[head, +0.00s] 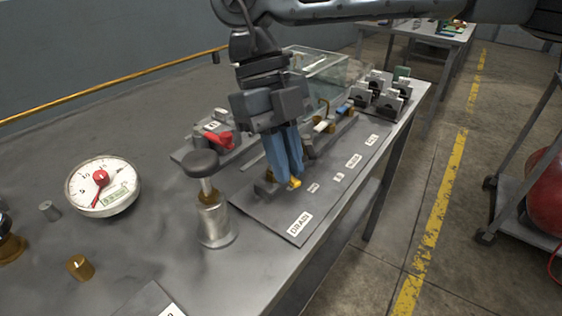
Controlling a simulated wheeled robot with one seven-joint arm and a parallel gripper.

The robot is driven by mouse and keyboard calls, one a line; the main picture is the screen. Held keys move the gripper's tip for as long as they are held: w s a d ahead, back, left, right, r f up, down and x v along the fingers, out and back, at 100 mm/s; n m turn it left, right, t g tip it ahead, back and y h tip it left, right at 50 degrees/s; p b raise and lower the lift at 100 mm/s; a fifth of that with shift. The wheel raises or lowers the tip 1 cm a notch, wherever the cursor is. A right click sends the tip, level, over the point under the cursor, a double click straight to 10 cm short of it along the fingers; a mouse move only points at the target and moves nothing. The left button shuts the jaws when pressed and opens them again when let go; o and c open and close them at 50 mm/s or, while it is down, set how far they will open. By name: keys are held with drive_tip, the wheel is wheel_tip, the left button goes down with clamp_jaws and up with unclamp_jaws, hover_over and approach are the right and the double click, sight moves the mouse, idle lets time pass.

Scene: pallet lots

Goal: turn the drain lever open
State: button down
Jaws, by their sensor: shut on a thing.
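A dark plate (265,212) on the metal bench carries a row of valves with white labels. The DRAIN label (299,224) is at its near end. My gripper (286,178) points down over the valve behind that label, its blue fingers shut on a small yellow lever (295,183). Only the lever's end shows at the fingertips. The fingers hide most of the lever and part of the valve body, so its angle is hard to tell.
A black-knobbed metal plunger (213,215) stands close to the left of my gripper. A round dial gauge (103,187) and a red-handled valve (220,138) are further left. Other valve handles (323,126), dark bearing blocks (389,100) and a clear box (318,68) lie behind.

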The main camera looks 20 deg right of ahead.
drive_tip(key=shift+w+d+n+h+b, duration=0.15)
drive_tip(key=shift+d+n+h, duration=0.1)
drive_tip(key=shift+n, duration=0.45)
drive_tip(key=shift+d+n+h+b, duration=0.15)
drive_tip(key=shift+n+h, duration=0.1)
drive_tip(key=shift+n, duration=0.45)
drive_tip(key=shift+t, duration=0.4)
drive_tip(key=c, duration=1.1)
unclamp_jaws()
drive_tip(key=v, duration=0.7)
drive_tip(key=shift+w+a+r+p, duration=0.15)
drive_tip(key=shift+w+r+p, duration=0.05)
drive_tip(key=shift+r+p, duration=0.15)
